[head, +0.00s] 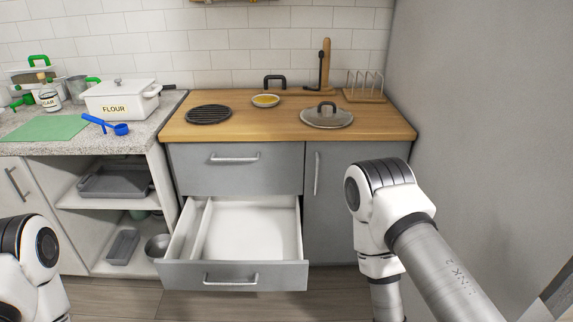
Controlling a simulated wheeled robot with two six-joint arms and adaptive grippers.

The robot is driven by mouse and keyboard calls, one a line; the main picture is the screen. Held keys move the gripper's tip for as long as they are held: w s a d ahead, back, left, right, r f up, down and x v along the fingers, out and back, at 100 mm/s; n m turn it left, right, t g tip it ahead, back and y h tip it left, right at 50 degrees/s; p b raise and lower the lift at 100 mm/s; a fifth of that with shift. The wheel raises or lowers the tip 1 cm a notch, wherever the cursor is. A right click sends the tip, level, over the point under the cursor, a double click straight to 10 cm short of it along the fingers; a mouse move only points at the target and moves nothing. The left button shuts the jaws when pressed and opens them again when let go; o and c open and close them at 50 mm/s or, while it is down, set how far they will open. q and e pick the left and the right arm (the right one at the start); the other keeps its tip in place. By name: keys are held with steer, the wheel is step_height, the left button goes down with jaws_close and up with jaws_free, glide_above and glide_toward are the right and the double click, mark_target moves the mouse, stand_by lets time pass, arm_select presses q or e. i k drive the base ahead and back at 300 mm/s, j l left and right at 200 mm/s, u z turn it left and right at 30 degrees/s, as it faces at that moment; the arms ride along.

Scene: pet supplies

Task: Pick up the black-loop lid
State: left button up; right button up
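A round lid (312,119) with a black loop handle on top lies flat on the wooden countertop (225,126), toward its right side. It looks greyish with a pale rim. Another black loop (275,77) stands at the back of the counter behind a small dish; what it belongs to is partly hidden. Parts of my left arm show at the lower left and of my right arm at the right, both in front of and below the counter. Neither gripper is in view.
A dark round trivet (209,114), a small dish with yellow contents (265,100) and a wooden rack (365,96) share the wooden counter. An empty drawer (245,233) stands open below. A grey wall (480,90) bounds the right. A white FLOUR container (117,100) stands left.

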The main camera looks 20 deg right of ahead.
mark_target(324, 117)
steer(key=i+j, duration=0.1)
steer(key=i, duration=0.8)
